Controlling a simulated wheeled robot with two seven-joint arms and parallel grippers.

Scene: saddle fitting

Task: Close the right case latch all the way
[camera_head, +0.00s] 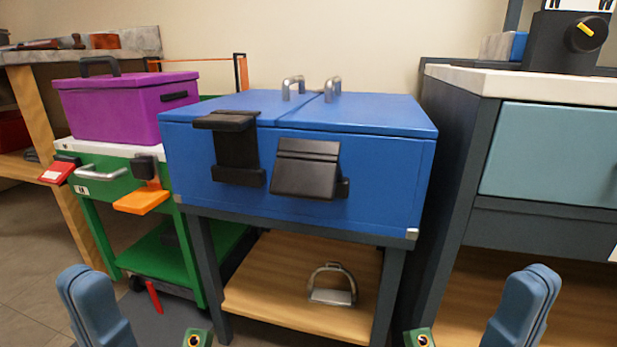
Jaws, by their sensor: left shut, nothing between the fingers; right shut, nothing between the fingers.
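The blue case (385,165) is a box with a split lid and two metal handles on top, and its lid looks down. The right case latch (305,172) is a black flap on the front, its lower edge tilted outward from the case face. The left latch (238,150) is also black, with its top part jutting forward and a block below. My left gripper (82,278) is at the bottom left, blue-grey, fingers together and empty. My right gripper (540,278) is at the bottom right, fingers together and empty. Both are apart from the case and latches.
A metal stirrup (331,286) stands on the wooden shelf (270,300) under the case. A green cart (110,185) with a purple box (125,105) is at the left. A dark cabinet (455,160) with a teal drawer (545,155) stands close at the right.

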